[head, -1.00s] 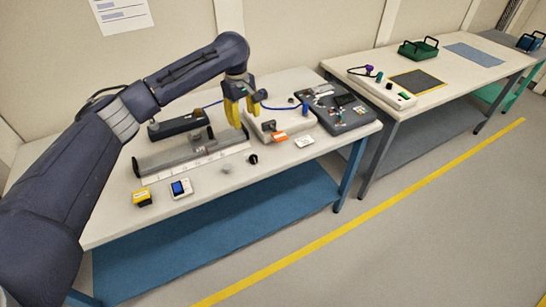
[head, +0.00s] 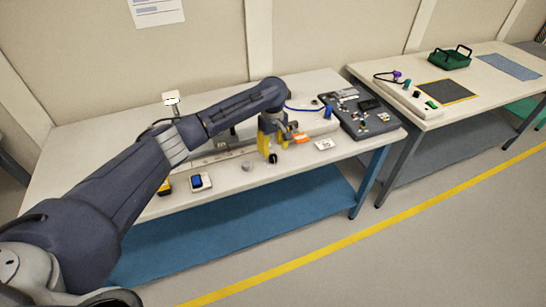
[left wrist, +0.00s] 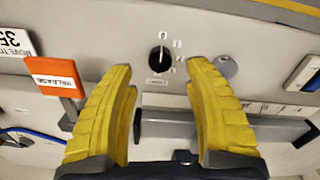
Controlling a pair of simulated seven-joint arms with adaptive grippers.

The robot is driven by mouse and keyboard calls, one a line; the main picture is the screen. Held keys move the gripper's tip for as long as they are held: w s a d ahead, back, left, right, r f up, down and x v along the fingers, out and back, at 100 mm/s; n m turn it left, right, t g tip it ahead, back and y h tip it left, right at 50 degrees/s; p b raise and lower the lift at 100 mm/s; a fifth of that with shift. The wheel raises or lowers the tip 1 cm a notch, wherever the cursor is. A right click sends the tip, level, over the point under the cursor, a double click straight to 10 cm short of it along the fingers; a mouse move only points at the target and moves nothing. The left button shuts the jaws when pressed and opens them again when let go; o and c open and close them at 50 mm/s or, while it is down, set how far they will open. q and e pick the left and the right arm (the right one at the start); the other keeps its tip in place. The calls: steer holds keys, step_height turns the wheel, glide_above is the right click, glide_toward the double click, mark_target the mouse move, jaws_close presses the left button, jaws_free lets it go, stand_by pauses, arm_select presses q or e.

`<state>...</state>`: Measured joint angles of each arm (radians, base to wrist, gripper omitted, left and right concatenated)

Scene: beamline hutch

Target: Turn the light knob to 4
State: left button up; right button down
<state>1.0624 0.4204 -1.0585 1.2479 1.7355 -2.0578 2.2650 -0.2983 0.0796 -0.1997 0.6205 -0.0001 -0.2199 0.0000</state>
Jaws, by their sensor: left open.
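The light knob is a small black round dial (left wrist: 160,58) with a white pointer line and small printed marks around it, too small to read surely. In the left wrist view it is ahead of and between my two yellow fingers. In the head view the knob (head: 272,158) sits near the front edge of the near table, just by my left fingertips. My left gripper (head: 271,150) is open and empty, pointing down over the table; its fingers also show spread apart in the left wrist view (left wrist: 164,85). No contact with the knob shows. My right gripper is not in view.
An orange release lever (left wrist: 54,75) and a white card (left wrist: 12,42) are beside the left finger. A grey round piece (left wrist: 226,66) lies near the right finger. A grey rail (left wrist: 180,130) runs behind the knob. A dark panel (head: 362,118) stands at the table's right end.

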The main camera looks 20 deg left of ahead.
mark_target(273, 156)
arm_select(q)
steer(key=shift+f, duration=2.55)
steer(key=shift+c, duration=0.3)
jaws_close()
